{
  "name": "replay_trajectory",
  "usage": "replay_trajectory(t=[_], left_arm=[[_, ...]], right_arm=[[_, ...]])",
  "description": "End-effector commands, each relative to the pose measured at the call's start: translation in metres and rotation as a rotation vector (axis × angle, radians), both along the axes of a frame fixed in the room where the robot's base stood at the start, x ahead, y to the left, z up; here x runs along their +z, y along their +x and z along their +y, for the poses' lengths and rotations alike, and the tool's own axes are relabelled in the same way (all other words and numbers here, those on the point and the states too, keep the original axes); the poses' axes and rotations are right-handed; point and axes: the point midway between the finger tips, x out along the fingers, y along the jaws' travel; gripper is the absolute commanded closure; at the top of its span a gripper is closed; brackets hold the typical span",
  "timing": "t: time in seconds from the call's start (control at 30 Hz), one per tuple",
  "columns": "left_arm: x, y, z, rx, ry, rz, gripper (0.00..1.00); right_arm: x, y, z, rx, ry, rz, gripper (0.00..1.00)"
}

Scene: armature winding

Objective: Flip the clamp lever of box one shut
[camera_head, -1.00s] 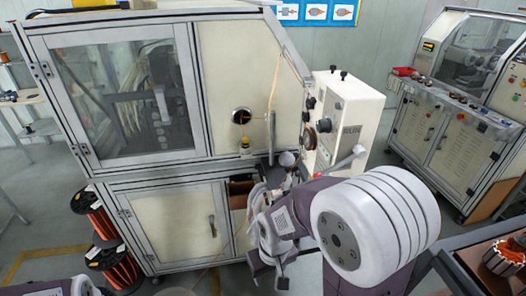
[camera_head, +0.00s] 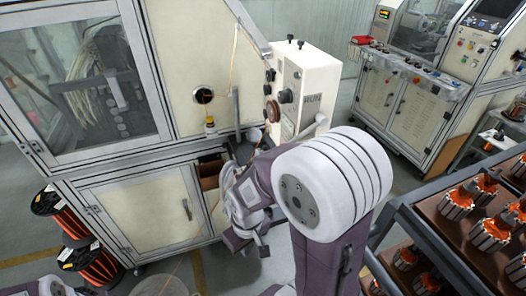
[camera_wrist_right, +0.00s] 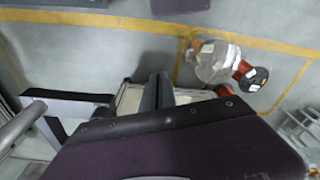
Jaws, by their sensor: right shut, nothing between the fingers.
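A cream control box (camera_head: 315,85) with dark knobs stands at the right side of the winding machine; I take it as box one. A grey lever (camera_head: 318,122) with a rounded end sticks out at its lower right, partly hidden by my right arm; I cannot tell whether it is open or shut. My right gripper (camera_head: 240,242) is below and left of the box, apart from it. Its shut fingers also show in the right wrist view (camera_wrist_right: 158,88), with nothing between them. My left gripper is not in view.
The winding machine cabinet (camera_head: 150,205) is close to my right gripper. Copper wire spools (camera_head: 70,222) stand at the left. A rack (camera_head: 425,235) with several armatures is at the right. Another machine (camera_head: 415,110) stands behind, with open floor before it.

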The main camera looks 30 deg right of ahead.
Motion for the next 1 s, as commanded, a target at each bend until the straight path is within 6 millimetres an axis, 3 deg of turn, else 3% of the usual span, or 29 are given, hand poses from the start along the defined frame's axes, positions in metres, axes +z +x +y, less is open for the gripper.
replay_trajectory(t=[0.1, 0.27, 0.47, 0.6, 0.7, 0.8, 1.0], left_arm=[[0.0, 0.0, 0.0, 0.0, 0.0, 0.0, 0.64], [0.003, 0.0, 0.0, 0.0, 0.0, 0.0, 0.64], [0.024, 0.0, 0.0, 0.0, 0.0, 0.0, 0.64], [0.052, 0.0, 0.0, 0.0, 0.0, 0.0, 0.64], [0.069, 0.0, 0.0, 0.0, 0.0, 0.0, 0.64], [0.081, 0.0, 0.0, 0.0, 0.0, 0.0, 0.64], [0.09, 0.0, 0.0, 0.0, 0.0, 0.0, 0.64]], right_arm=[[0.003, -0.012, -0.009, 0.365, -0.056, 0.065, 1.0], [0.027, 0.008, -0.046, 1.072, -0.207, 0.193, 1.0], [0.083, 0.066, -0.11, 1.94, -0.36, 0.601, 1.0], [0.141, 0.138, -0.146, 2.42, -0.385, 1.097, 1.0], [0.162, 0.183, -0.15, 2.524, -0.404, 1.355, 1.0], [0.156, 0.208, -0.14, 2.554, -0.435, 1.437, 1.0], [0.134, 0.208, -0.127, 2.61, -0.38, 1.479, 1.0]])
